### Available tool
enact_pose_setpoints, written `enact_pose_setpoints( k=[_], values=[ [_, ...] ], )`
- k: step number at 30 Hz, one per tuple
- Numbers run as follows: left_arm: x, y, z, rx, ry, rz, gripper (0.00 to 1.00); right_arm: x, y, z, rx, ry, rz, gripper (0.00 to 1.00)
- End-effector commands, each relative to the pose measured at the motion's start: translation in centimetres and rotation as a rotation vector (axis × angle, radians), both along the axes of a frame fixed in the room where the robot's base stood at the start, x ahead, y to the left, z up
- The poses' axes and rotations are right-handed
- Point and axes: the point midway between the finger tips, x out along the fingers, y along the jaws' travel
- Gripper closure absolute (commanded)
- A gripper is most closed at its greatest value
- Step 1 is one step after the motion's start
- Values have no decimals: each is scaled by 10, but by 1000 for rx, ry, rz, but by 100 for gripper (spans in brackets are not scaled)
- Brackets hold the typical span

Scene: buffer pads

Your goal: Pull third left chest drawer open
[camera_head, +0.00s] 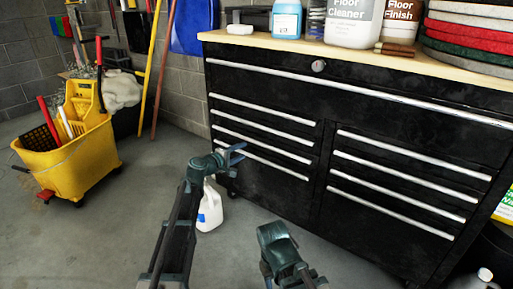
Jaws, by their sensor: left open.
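The black tool chest (270,190) stands against the wall with a wide top drawer and two columns of drawers below, all looking shut. The left column has several long silver handles. The third left drawer's handle (275,149) is the third bar from the top and slants down to the right. My left gripper (240,152) is open and empty in front of the left end of the lower left drawers. It overlaps them in the picture; I cannot tell whether it touches.
A white jug (210,212) stands on the floor below my left gripper. A yellow mop bucket (75,150) stands at the left. Cleaner bottles and stacked pads (470,38) sit on the wooden top (262,44). The grey floor (85,235) at the lower left is clear.

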Motion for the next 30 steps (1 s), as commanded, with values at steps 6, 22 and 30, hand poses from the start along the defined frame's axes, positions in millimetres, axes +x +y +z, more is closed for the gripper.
enact_pose_setpoints(
  k=[6,22,30],
  values=[
    [41,-28,-11,-1,1,-2,49,0,0,-11,0,-1,0,50],
    [85,-62,-21,0,0,0,49,0,0,-21,1,-2,0,50],
    [85,-62,-21,0,0,0,49,0,0,-21,1,-2,0,50]
  ],
)
